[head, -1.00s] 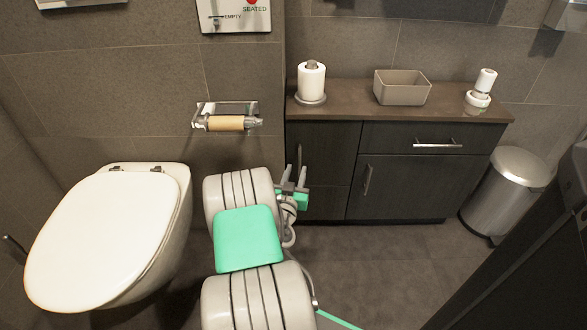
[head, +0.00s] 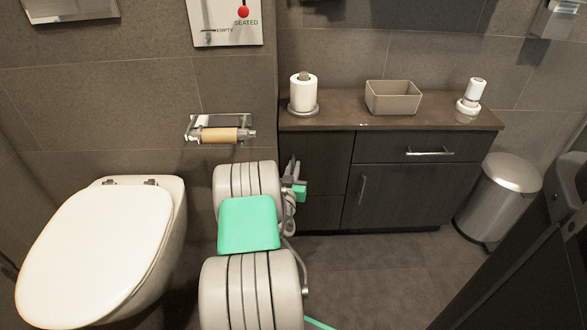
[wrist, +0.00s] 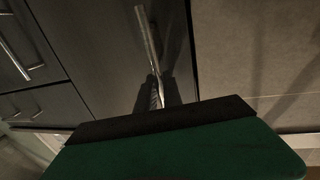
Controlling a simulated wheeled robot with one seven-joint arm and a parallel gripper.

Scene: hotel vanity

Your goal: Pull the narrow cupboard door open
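The narrow cupboard door (head: 318,165) is the dark panel at the left end of the vanity. Its upright metal bar handle (wrist: 148,38) shows in the wrist view, and its lower part runs down between my fingers. My gripper (head: 293,172) is at the front of this door in the head view, beside my green and grey arm. The wrist view also shows my gripper (wrist: 159,92), with dark fingers on both sides of the bar. I cannot tell whether they touch it. I see no clear gap at the door's edge.
A drawer (head: 425,147) and a wider door (head: 400,197) are to the right. A paper roll (head: 303,92), an open box (head: 393,98) and a dispenser (head: 470,97) stand on the counter. The toilet (head: 100,245) is at left, a metal bin (head: 500,200) at right. Floor before the vanity is clear.

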